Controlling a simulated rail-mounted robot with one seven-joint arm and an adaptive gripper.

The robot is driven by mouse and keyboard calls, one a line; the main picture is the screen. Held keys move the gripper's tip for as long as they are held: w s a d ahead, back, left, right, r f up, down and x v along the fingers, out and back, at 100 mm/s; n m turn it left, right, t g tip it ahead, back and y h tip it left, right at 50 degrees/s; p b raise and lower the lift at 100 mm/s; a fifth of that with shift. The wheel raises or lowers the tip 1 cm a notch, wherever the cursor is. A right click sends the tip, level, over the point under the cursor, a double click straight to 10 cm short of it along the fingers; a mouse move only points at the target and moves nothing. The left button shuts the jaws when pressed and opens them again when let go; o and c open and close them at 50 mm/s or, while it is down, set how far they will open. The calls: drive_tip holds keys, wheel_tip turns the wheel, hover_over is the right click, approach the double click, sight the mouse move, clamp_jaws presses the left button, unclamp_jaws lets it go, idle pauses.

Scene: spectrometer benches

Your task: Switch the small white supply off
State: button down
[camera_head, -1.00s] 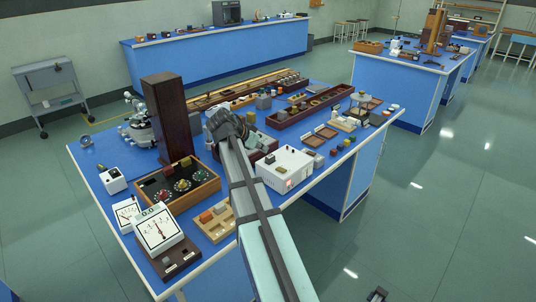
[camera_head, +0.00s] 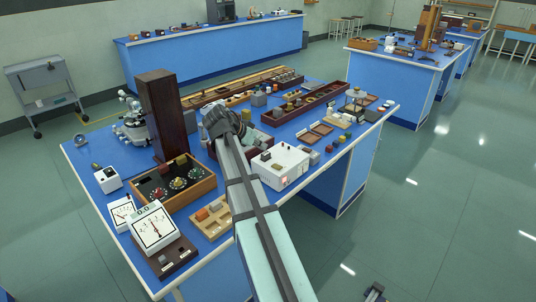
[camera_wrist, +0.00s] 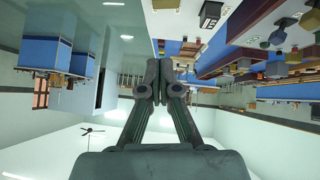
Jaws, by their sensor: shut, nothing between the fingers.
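A white box-shaped supply (camera_head: 281,163) sits on the near blue bench, right of my forearm, with a glowing red switch on its front face. A smaller white box (camera_head: 107,179) with a dark knob or lever on top stands at the bench's left edge. I cannot tell for certain which of them is the small white supply. My gripper (camera_head: 215,120) is above the middle of the bench, left of and beyond the white supply, apart from both boxes. In the wrist view my gripper (camera_wrist: 161,66) is shut and empty.
A tall dark wooden column (camera_head: 162,115) stands left of my gripper. A dial box (camera_head: 173,185), a meter (camera_head: 153,228) and a wooden block tray (camera_head: 209,216) lie at the near left. Long trays (camera_head: 305,102) fill the far side. Open floor lies right of the bench.

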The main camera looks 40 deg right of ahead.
drive_tip(key=p, duration=0.2)
hover_over(280, 166)
drive_tip(key=a, duration=0.3)
drive_tip(key=f, duration=0.6)
drive_tip(key=shift+w+d, duration=0.25)
drive_tip(key=shift+w, duration=0.1)
drive_tip(key=f, duration=0.2)
drive_tip(key=f+p, duration=0.1)
drive_tip(key=shift+s+d, duration=0.2)
drive_tip(key=shift+d, duration=0.05)
drive_tip(key=shift+f+p, duration=0.3)
drive_tip(key=shift+f, duration=0.55)
drive_tip(key=shift+s+f+b, duration=0.2)
drive_tip(key=shift+f+b, duration=0.2)
drive_tip(key=shift+b, duration=0.55)
drive_tip(key=shift+r+t, duration=0.2)
drive_tip(key=shift+t, duration=0.1)
drive_tip(key=shift+w+f, duration=0.1)
